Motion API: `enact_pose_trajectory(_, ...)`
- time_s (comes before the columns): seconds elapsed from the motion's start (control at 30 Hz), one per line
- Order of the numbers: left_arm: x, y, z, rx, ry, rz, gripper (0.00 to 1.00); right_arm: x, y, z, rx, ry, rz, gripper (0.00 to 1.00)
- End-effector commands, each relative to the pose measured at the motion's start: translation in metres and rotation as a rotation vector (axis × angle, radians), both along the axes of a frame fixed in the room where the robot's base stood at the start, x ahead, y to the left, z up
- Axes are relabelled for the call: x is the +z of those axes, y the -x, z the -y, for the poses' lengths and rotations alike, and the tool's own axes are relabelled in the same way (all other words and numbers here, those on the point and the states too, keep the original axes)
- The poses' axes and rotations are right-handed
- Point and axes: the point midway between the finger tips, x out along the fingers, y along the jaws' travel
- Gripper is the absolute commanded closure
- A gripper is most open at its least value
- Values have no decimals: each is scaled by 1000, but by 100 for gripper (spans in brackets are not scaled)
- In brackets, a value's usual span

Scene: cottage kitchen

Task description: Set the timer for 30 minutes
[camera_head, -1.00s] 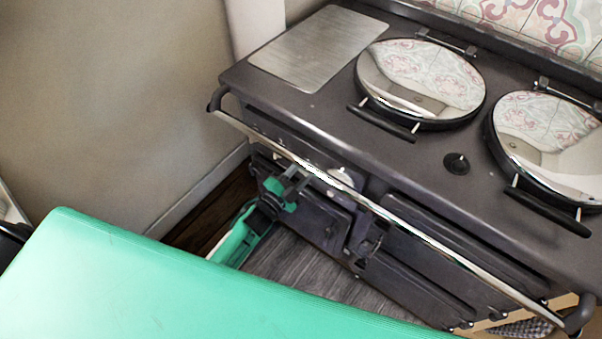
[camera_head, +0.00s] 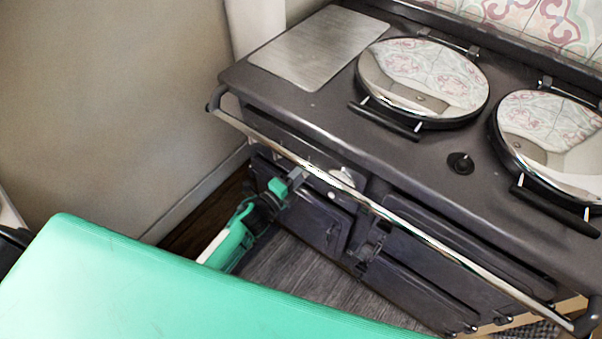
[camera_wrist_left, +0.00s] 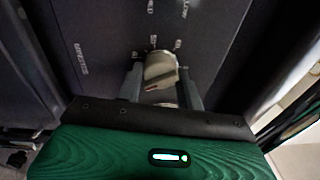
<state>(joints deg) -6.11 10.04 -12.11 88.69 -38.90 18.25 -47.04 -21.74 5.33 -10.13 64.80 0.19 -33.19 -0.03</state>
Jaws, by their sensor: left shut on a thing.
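The timer knob (camera_wrist_left: 161,68) is a pale metal knob on the dark front panel of the range cooker. In the left wrist view it sits between the two fingers of my left gripper (camera_wrist_left: 161,84), which is shut on it. Small white marks surround the knob, too blurred to read. In the head view my left gripper (camera_head: 294,178) is at the cooker front, just under the chrome rail, and the knob is hidden there. My right gripper is not in view.
A chrome rail (camera_head: 400,227) runs along the cooker front above my left gripper. Two round lids (camera_head: 424,80) lie on top. A beige wall (camera_head: 120,100) stands left.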

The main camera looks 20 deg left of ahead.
Motion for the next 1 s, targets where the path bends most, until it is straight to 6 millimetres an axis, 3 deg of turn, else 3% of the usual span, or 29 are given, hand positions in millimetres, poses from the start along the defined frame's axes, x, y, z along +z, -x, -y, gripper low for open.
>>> enact_pose_trajectory(0.47,-2,1,1,-1,-11,0,86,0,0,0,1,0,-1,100)
enact_pose_trajectory(0.5,-2,1,1,-1,-11,0,55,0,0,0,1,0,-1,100)
enact_pose_trajectory(0.57,-2,1,1,-1,-11,1,43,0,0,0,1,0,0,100)
enact_pose_trajectory(1.0,-2,9,-4,0,-10,2,42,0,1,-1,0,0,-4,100)
